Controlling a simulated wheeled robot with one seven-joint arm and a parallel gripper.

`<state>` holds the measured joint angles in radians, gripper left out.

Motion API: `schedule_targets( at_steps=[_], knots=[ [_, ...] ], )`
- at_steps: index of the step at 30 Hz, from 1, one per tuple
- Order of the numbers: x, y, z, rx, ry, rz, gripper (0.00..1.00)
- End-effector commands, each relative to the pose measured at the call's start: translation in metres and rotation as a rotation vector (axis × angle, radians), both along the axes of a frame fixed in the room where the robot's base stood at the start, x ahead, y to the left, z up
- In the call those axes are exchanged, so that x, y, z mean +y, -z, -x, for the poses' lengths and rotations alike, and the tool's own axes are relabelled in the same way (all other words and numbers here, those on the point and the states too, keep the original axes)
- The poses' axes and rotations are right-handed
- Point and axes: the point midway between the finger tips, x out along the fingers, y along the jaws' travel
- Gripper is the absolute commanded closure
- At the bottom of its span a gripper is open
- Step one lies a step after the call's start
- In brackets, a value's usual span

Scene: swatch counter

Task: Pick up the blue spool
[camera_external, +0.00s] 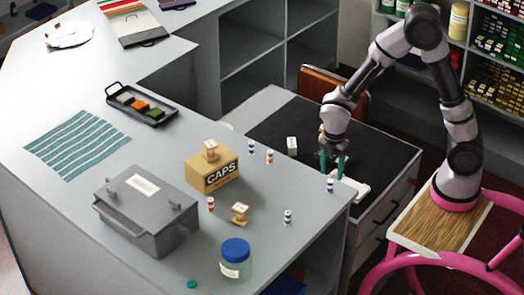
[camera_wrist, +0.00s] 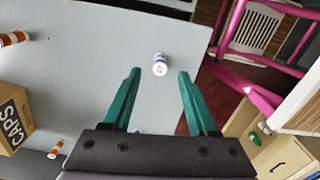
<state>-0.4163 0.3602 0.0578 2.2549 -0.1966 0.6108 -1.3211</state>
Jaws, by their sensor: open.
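My gripper (camera_external: 332,172) has two teal fingers, pointing down over the counter's right corner. They also show in the wrist view (camera_wrist: 158,74), spread apart with nothing gripped. A small blue-and-white spool (camera_external: 330,185) stands just below the fingertips in the external view. A blue-and-white spool (camera_wrist: 160,64) lies in line with the gap between the fingers in the wrist view. Another blue spool (camera_external: 287,216) stands nearer the front, and one (camera_external: 251,147) is behind the CAPS box.
Orange-and-white spools (camera_external: 269,157) (camera_external: 210,204) stand around the CAPS box (camera_external: 212,176). A wooden stamp (camera_external: 240,213), a blue-lidded jar (camera_external: 235,258) and a grey metal box (camera_external: 147,215) share the counter (camera_external: 170,275). The counter's right edge is close to my gripper.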

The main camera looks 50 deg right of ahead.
Motion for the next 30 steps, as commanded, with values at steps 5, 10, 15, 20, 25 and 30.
schedule_targets(
  at_steps=[5, 10, 15, 20, 25, 30],
  knots=[
    [0.001, 0.027, 0.001, 0.005, 0.0, 0.003, 0.41],
    [0.001, 0.046, 0.0, 0.002, 0.002, 0.001, 0.41],
    [0.001, 0.049, 0.0, 0.0, 0.001, 0.0, 0.41],
    [0.001, 0.049, 0.0, 0.0, 0.002, 0.0, 0.64],
    [0.001, 0.049, 0.0, 0.0, 0.002, 0.0, 1.0],
    [0.001, 0.049, 0.0, 0.0, 0.002, 0.0, 1.0]
  ],
)
